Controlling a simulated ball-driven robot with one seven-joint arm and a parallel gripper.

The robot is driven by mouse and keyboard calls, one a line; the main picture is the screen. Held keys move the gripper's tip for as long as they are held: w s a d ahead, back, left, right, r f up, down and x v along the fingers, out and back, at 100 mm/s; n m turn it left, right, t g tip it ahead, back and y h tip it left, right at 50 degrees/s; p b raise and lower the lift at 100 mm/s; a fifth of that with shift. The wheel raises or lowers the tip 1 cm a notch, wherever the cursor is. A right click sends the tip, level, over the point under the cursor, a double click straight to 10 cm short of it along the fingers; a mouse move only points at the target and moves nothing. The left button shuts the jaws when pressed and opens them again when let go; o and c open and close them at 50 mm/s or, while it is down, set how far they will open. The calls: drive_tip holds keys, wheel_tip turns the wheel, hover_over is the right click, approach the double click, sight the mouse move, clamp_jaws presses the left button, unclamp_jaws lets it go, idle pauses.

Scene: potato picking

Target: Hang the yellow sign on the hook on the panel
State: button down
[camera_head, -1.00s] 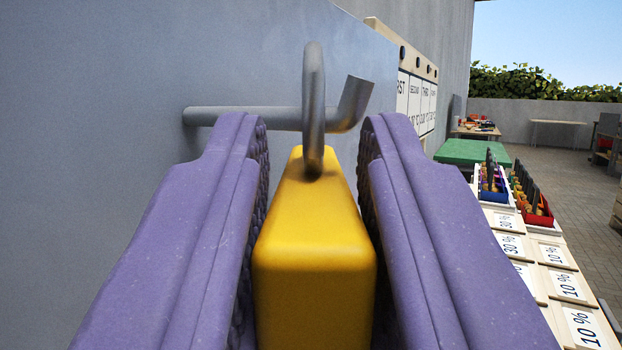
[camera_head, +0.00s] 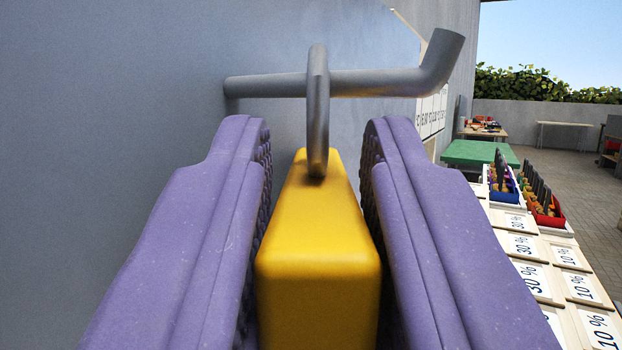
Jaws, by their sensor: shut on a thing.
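The yellow sign (camera_head: 318,250) is held between the purple jaws of my gripper (camera_head: 314,140), its edge facing the camera. A grey metal ring (camera_head: 318,120) stands upright from the sign's far top end and shows nearly edge-on. The grey hook (camera_head: 385,83) juts from the panel (camera_head: 120,90) on the left and runs rightward, with its tip bent up at the right. The ring crosses in front of the hook's straight rod, with rod showing on both sides. I cannot tell whether the rod passes through the ring or only lies behind it. The sign's lower part is hidden.
At right, a long row of boards with percentage labels (camera_head: 533,280) holds a blue bin (camera_head: 503,197) and a red bin (camera_head: 550,220). A green table (camera_head: 475,153) stands behind. Paved floor is open at far right. The panel's surface is close on the left.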

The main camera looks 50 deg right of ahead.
idle(0.3)
drive_tip(key=c, duration=0.8)
unclamp_jaws()
drive_tip(key=shift+d, duration=0.1)
drive_tip(key=shift+s, duration=0.1)
